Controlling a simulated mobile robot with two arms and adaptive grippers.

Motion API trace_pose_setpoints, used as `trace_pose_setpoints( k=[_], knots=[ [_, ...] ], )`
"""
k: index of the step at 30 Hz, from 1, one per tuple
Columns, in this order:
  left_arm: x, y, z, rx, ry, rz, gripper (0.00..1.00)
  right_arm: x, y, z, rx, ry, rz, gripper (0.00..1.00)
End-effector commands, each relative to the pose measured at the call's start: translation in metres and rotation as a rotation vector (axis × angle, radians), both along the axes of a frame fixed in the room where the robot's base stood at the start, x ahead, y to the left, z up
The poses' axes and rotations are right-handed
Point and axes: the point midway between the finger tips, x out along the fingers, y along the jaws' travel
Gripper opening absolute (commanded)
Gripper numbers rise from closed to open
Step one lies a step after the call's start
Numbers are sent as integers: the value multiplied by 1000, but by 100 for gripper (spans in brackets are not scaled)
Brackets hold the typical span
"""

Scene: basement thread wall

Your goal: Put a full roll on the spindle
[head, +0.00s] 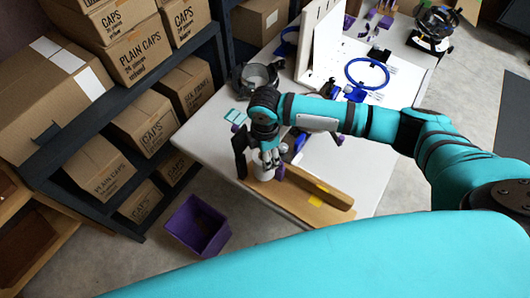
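My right gripper (268,157) points down at the front left of the white table, just above a small white roll-like thing (262,173). Its fingers overlap the top of this thing, and I cannot tell whether they grip it or how far they are apart. The white thing is at the left end of a wooden board (305,199) with a yellow label. A black upright piece (240,157) stands just left of it. No spindle can be clearly made out; the gripper may hide it. My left gripper is out of view.
The white table (347,178) has a white upright panel (323,45), a blue ring (367,73) and a black round holder (255,78). A purple bin (197,227) is on the floor. Shelves with cardboard boxes (132,45) stand left. My large teal arm link crosses the bottom.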

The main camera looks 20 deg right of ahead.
Motion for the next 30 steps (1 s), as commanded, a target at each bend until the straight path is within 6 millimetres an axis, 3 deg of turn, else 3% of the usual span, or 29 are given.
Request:
trace_pose_setpoints(
  k=[30],
  knots=[
    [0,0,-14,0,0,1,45,0,0,-32,0,0,1,0]
  ],
)
